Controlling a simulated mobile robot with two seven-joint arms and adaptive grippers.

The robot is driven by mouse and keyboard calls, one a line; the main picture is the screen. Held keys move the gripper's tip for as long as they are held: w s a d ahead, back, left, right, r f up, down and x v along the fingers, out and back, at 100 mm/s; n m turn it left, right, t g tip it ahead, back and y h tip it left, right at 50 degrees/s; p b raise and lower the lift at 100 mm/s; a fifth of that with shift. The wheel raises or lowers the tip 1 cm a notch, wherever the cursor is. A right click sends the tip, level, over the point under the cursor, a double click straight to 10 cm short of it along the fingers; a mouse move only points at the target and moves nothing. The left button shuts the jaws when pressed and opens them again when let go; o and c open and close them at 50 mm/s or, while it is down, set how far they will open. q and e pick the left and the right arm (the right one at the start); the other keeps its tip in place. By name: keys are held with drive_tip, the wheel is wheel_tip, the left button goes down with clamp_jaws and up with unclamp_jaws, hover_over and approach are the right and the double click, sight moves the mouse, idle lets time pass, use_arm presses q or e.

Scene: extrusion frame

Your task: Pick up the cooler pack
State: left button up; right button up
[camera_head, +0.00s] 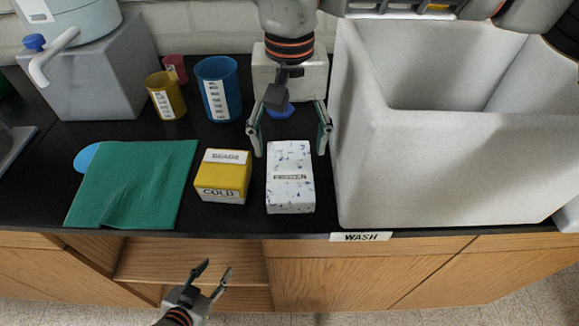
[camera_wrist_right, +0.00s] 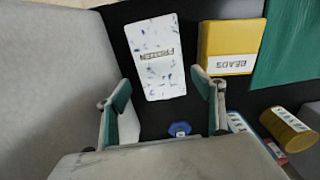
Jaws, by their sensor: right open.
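Two packs lie on the black counter, and I cannot tell for sure which is the cooler pack. One is a yellow box (camera_head: 222,183) with white labels reading BEADS and COLD; it also shows in the right wrist view (camera_wrist_right: 228,42). The other is a white box with blue specks (camera_head: 290,195), its small label hard to read; it shows in the wrist view (camera_wrist_right: 160,80). My right gripper (camera_head: 291,148) is open and empty at the white box's far end; its fingertips (camera_wrist_right: 163,88) are spread to either side. My left gripper (camera_head: 212,274) is open and empty below the counter's front edge.
A large grey sink box (camera_head: 430,170) stands close on the right. A green cloth (camera_head: 135,185) lies left, over part of a blue disc (camera_head: 86,157). Blue (camera_head: 214,85), yellow (camera_head: 165,100) and red (camera_head: 176,68) cups stand behind. A blue cap (camera_head: 279,111) is behind my right gripper.

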sight(289, 165)
wheel_tip(289, 165, down, 6)
drive_tip(key=shift+r, duration=0.15)
drive_tip(key=c, duration=1.1)
